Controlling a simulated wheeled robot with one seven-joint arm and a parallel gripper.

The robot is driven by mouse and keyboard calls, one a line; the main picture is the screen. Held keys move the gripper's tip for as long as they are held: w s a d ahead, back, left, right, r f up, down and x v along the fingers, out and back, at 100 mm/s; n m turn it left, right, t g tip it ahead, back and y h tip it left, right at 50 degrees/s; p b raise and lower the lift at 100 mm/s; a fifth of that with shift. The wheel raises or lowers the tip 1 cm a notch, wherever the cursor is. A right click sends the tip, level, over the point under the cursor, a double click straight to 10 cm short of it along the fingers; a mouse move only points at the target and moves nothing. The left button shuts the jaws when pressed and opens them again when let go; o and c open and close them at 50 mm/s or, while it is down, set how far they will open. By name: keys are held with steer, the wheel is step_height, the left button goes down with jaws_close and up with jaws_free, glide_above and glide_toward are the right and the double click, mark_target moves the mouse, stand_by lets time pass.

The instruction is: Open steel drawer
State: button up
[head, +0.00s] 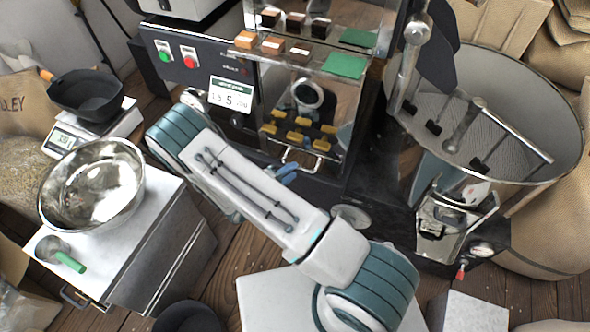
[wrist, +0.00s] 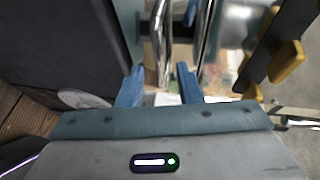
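A shiny, mirror-like steel front (head: 335,95), which I take to be the drawer, is on the dark machine at top centre of the head view. A bright bar handle (head: 300,163) is low on it. My gripper (head: 286,173) is beside this handle, partly hidden behind my arm. In the wrist view, the two blue fingers of my gripper (wrist: 160,88) stand apart. A chrome bar (wrist: 161,40) runs between them, nearer the left finger, with no clear contact on both sides. A second bright bar beside it may be a reflection.
Yellow-and-black pieces (head: 298,137) are close to the handle. A white-topped cart (head: 150,240) with a steel bowl (head: 92,186) stands at left. A large round bin (head: 520,110) is at right. Wooden floor (head: 225,255) shows between cart and machine.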

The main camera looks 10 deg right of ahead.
steer(key=shift+x, duration=1.3)
jaws_close()
steer(key=shift+a, duration=0.1)
steer(key=s+a, duration=0.7)
steer(key=s, duration=0.2)
steer(key=s+a+p, duration=0.1)
steer(key=s+a, duration=0.5)
steer(key=s, duration=0.4)
steer(key=shift+s+a, duration=0.15)
steer(key=shift+a, duration=0.25)
jaws_free()
steer(key=shift+a, duration=0.1)
